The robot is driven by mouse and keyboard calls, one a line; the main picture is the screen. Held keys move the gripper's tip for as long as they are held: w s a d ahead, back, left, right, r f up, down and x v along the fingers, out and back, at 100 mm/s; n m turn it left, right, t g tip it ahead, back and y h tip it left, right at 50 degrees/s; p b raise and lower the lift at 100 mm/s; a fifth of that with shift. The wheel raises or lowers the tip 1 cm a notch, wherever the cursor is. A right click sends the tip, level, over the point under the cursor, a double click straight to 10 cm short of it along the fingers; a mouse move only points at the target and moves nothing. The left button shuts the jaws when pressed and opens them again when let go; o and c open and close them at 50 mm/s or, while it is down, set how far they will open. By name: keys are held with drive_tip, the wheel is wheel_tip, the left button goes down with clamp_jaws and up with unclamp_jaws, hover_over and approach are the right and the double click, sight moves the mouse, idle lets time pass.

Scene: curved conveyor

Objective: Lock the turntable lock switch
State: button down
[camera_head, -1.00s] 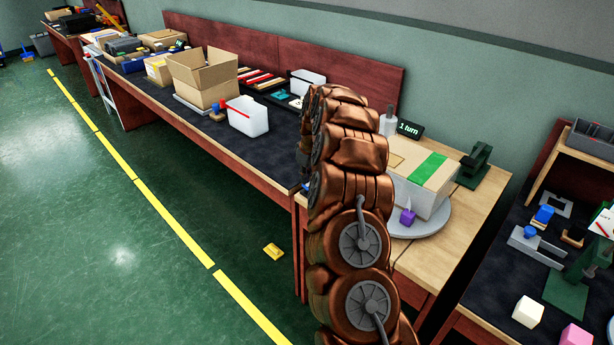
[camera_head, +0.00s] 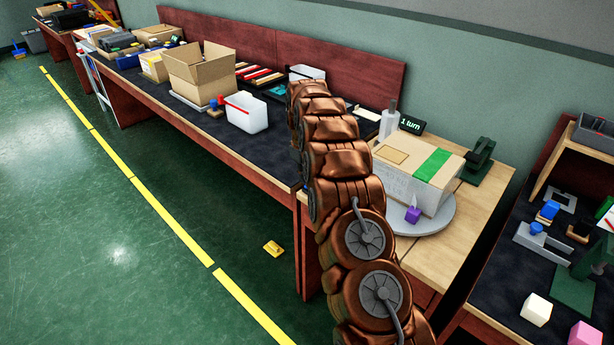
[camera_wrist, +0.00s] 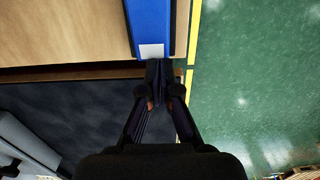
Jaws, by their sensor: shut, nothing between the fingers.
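The round grey turntable (camera_head: 432,222) sits on the light wooden table at right in the head view. A sealed carton with a green stripe (camera_head: 425,177) and a purple piece (camera_head: 412,215) are on it. In the wrist view, my gripper (camera_wrist: 160,72) is shut and empty, pointing at a white patch (camera_wrist: 151,50) at the end of a blue bar (camera_wrist: 149,15) by the wooden table's edge. I cannot tell whether they touch, or whether this bar is the lock switch. In the head view my arm hides my gripper and that table's left part.
A display reading "1 turn" (camera_head: 411,124) and a dark green device (camera_head: 478,160) stand behind the turntable. A dark bench (camera_head: 215,133) with an open carton (camera_head: 200,77) and a white bin (camera_head: 246,112) runs left. The green floor (camera_head: 120,240) is mostly clear; a small yellow object (camera_head: 273,249) lies there.

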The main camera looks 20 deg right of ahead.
drive_tip(key=shift+r, duration=0.15)
drive_tip(key=shift+r, duration=0.65)
drive_tip(key=shift+r, duration=0.1)
wheel_tip(320, 180, up, 14)
drive_tip(key=w+a+p, duration=0.1)
drive_tip(key=w+p, duration=0.1)
drive_tip(key=p, duration=0.3)
drive_tip(key=shift+w+f, duration=0.25)
drive_tip(key=shift+w, duration=0.15)
idle(0.5)
